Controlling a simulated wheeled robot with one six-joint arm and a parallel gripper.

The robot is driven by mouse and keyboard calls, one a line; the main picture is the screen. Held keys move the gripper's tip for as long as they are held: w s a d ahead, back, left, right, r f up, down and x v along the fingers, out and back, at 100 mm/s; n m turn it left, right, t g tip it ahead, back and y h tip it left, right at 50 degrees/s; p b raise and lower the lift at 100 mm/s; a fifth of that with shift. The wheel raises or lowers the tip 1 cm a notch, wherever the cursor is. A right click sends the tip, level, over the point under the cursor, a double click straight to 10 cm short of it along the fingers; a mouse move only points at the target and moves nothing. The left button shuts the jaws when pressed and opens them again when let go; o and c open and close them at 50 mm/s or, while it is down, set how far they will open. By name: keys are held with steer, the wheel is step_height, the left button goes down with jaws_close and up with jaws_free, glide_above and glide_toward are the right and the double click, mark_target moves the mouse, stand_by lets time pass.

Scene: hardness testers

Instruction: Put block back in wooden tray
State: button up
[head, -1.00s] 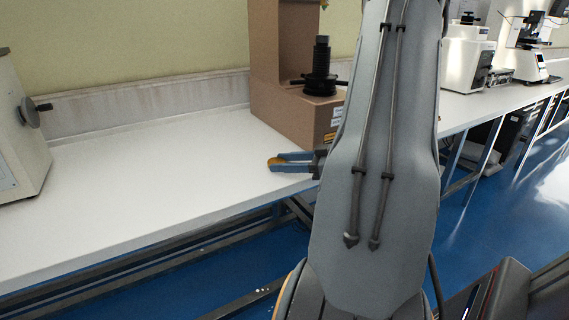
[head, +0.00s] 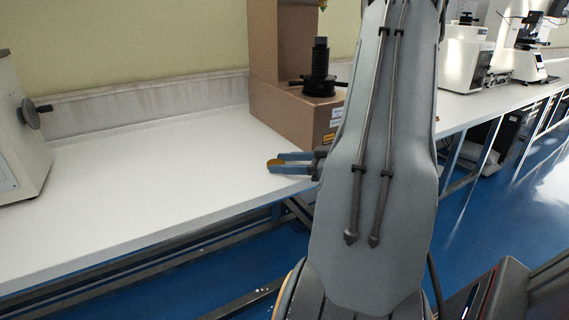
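My gripper (head: 274,163) is over the front edge of the white bench, left of my arm and in front of the brown tester. Its two blue-grey fingers point left. A small gold-coloured block (head: 275,162) shows between the fingertips, and the fingers appear closed on it. The block is small in the picture and partly covered by the fingers. I see no wooden tray that I can make out; my arm hides part of the bench.
The white bench (head: 130,180) is clear left of my gripper. A brown hardness tester (head: 285,115) with a black screw stand (head: 319,70) is close behind it. A pale machine (head: 20,140) stands at the far left. White testers (head: 465,58) stand at the right.

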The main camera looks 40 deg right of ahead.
steer(key=shift+s+a+f, duration=0.15)
steer(key=shift+a+f, duration=0.2)
steer(key=shift+f, duration=0.35)
steer(key=shift+d+r, duration=0.1)
steer(key=shift+r, duration=0.45)
steer(key=r+v, duration=0.1)
steer(key=v, duration=1.1)
steer(key=shift+d, duration=0.1)
